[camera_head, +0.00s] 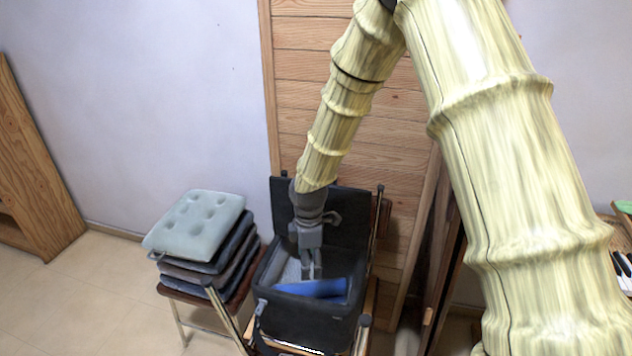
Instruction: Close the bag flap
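A black bag (300,318) stands on a chair at the lower middle of the head view. Its top is open, and a blue thing (318,288) and something pale show inside. The bag's dark flap (347,205) appears raised at the back, partly hidden behind my arm. My gripper (307,275) points down over the bag's opening, close to the blue thing. Its two fingers look slightly apart, with nothing visible between them. I cannot tell whether the fingertips touch anything inside.
A chair with metal posts (228,315) surrounds the bag. A stack of cushions (195,225) sits on another seat to the left. A wooden panel (300,110) rises behind. Piano keys (624,268) show at the right edge. Floor (105,275) is clear at left.

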